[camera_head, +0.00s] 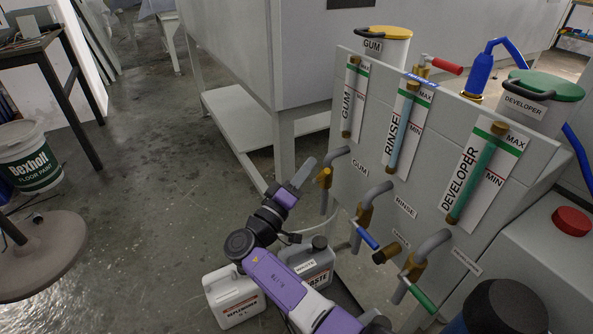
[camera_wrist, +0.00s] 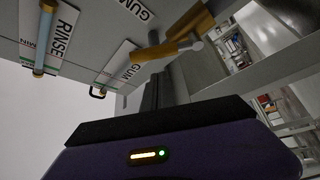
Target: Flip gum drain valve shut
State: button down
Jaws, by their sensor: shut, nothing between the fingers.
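The gum drain valve (camera_head: 326,178) is a brass body under a grey bent pipe, low on the front of the grey panel, below the GUM label. In the wrist view a brass valve (camera_wrist: 175,48) with a grey end shows just beyond my fingers. I cannot make out its lever's position clearly. My gripper (camera_head: 308,163) is shut and empty, just left of the gum valve in the head view. Its dark fingers (camera_wrist: 153,92) point toward the valve in the wrist view. I cannot tell whether they touch it.
The rinse valve (camera_head: 363,215) with a blue lever and the developer valve (camera_head: 411,268) with a green lever are to the right. A replenisher jug (camera_head: 233,296) and a waste jug (camera_head: 312,266) stand below. Open floor (camera_head: 150,180) lies left.

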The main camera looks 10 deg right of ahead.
jog(key=shift+s+d+f, duration=0.45)
jog(key=shift+s+d, duration=0.05)
jog(key=shift+s, duration=0.25)
